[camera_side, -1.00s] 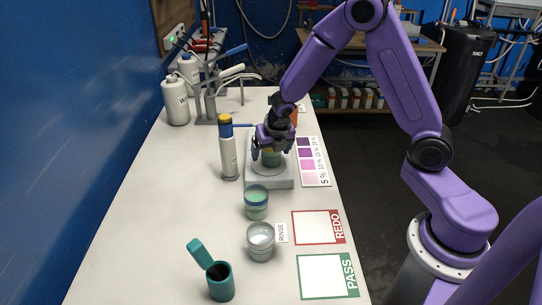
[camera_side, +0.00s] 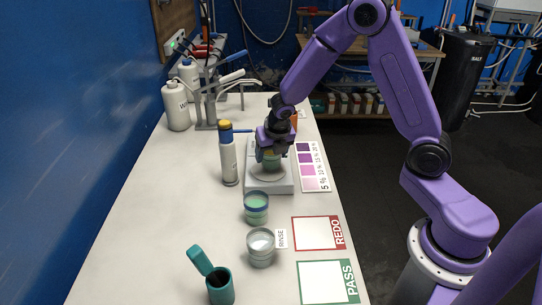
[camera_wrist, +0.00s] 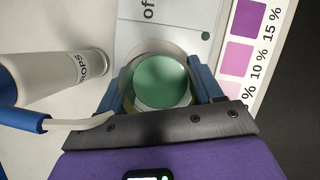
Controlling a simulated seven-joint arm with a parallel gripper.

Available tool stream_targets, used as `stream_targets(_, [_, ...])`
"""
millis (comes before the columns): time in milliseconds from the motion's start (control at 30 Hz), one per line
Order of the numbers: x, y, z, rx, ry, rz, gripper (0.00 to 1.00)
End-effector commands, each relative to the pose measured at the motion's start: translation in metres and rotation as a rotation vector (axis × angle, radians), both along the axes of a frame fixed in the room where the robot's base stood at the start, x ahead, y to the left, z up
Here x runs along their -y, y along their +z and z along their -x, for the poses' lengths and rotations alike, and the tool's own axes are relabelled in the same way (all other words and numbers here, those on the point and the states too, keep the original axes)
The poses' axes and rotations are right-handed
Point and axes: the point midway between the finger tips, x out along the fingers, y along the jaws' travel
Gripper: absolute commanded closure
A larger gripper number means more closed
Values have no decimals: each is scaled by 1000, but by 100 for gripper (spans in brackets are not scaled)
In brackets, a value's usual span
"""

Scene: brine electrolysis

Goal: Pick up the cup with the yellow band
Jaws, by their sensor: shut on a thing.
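The cup with the yellow band (camera_side: 269,160) is over the round plate of a grey stirrer-like device (camera_side: 283,185). My gripper (camera_side: 268,154) is shut around its upper part, and some yellow shows at the jaws. The cup looks upright and appears slightly raised, with the plate visible below it. In the wrist view, the cup's green contents (camera_wrist: 160,82) show between my blue fingers, and the gripper bar covers its near side.
A white drops bottle (camera_side: 228,158) stands close left of my gripper. A blue-banded cup (camera_side: 256,207), a clear rinse cup (camera_side: 261,247) and a teal open container (camera_side: 220,287) stand in front. The REDO (camera_side: 318,233) and PASS (camera_side: 327,282) mats are empty. A colour chart (camera_side: 313,171) lies right.

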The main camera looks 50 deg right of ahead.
Motion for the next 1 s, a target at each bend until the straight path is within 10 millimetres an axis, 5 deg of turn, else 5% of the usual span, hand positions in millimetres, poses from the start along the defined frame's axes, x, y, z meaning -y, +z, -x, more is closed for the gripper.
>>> stream_targets(367, [-1,45,19,5,1,-2,72])
stream_targets(600, [-2,81,49,8,2,-4,72])
stream_targets(1000, [-3,109,115,5,2,-3,72])
